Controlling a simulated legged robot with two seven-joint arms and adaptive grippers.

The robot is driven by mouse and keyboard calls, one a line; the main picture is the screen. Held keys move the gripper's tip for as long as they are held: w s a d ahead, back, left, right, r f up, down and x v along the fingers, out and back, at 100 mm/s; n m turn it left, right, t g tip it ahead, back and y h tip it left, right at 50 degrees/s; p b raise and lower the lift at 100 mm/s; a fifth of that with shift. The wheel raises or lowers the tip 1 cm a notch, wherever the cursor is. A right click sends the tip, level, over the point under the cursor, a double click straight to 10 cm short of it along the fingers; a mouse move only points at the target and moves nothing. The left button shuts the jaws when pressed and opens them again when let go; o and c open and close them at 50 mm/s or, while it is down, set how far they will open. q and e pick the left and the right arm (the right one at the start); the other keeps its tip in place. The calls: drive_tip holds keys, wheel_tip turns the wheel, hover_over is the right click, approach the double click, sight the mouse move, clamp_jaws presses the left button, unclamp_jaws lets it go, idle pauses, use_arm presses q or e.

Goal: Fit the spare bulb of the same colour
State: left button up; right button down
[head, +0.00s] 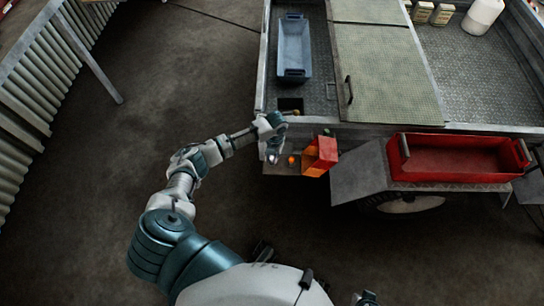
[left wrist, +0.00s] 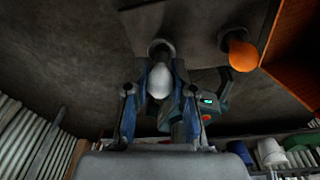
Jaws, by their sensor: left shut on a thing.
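My left gripper (head: 270,146) is over the small grey shelf (head: 283,169) at the truck's side. In the left wrist view my left gripper (left wrist: 158,92) is shut on a white bulb (left wrist: 160,80), with a finger on each side. The bulb's far end meets a dark round collar; I cannot tell whether that is its own base or a socket. An orange bulb (head: 291,160) stands on the shelf just right of the gripper; it also shows in the left wrist view (left wrist: 240,54). My right gripper is not clearly in view.
An orange-red open box (head: 320,156) stands close right of the orange bulb. A dark device with a green display (left wrist: 207,100) is near the fingers. A blue tray (head: 294,48) lies on the truck bed, a red crate (head: 455,178) at right. Floor at left is clear.

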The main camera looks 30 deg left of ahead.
use_arm(q)
drive_tip(key=shift+f, duration=0.2)
idle(0.6)
drive_tip(key=o, duration=0.8)
drive_tip(key=shift+s, duration=0.1)
drive_tip(key=shift+o, duration=0.4)
drive_tip(key=o, duration=0.4)
drive_tip(key=shift+f, duration=0.1)
